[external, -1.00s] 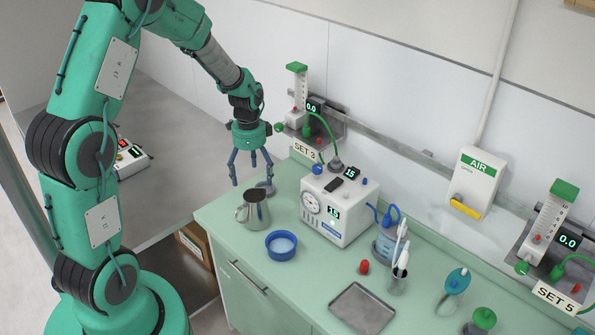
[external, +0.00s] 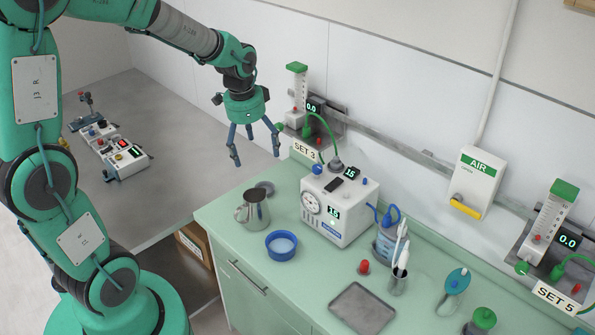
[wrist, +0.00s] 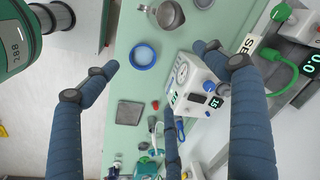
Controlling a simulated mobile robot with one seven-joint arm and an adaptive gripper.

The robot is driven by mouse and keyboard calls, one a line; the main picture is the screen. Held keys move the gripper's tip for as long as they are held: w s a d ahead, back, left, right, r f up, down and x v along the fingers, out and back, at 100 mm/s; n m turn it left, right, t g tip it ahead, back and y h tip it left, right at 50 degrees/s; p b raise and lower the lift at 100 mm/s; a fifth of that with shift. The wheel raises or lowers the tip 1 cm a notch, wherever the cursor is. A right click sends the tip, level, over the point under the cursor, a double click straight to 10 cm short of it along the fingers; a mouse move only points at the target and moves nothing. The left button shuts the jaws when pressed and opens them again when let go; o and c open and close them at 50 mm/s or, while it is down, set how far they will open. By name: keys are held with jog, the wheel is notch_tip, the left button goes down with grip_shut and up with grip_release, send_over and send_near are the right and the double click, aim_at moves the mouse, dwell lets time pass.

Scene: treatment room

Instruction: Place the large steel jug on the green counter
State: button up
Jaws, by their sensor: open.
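The large steel jug (external: 254,209) stands upright on the green counter (external: 232,230), near its left end. It also shows at the top of the wrist view (wrist: 168,14), beside the blue-rimmed bowl. My gripper (external: 250,150) hangs above and behind the jug, fingers pointing down, open and empty. It is clear of the jug and the counter. In the wrist view the spread fingers show with nothing between their tips but the counter scene below.
A blue bowl (external: 281,245) stands right of the jug, and a white device (external: 338,208) stands behind the bowl. A small grey round item (external: 265,187) lies behind the jug. A metal tray (external: 362,308) and cup with brushes (external: 398,284) stand further right. A grey table (external: 160,185) adjoins at left.

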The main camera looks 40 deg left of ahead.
jog(key=s+d+r+n+t, duration=0.2)
jog(key=s+d+r, duration=0.4)
jog(key=s, duration=0.4)
jog(key=s+d+r+n+t, duration=0.1)
jog(key=s+d+r+n, duration=0.3)
jog(key=s+r, duration=0.5)
jog(key=shift+s+d+r+t, duration=0.3)
jog(key=shift+s+d+t, duration=0.1)
jog(key=shift+s+d, duration=0.75)
jog(key=shift+s+a+f, duration=0.1)
notch_tip(320, 180, down, 10)
jog(key=b, duration=1)
jog(key=shift+f+b, duration=0.25)
jog(key=shift+b, duration=0.05)
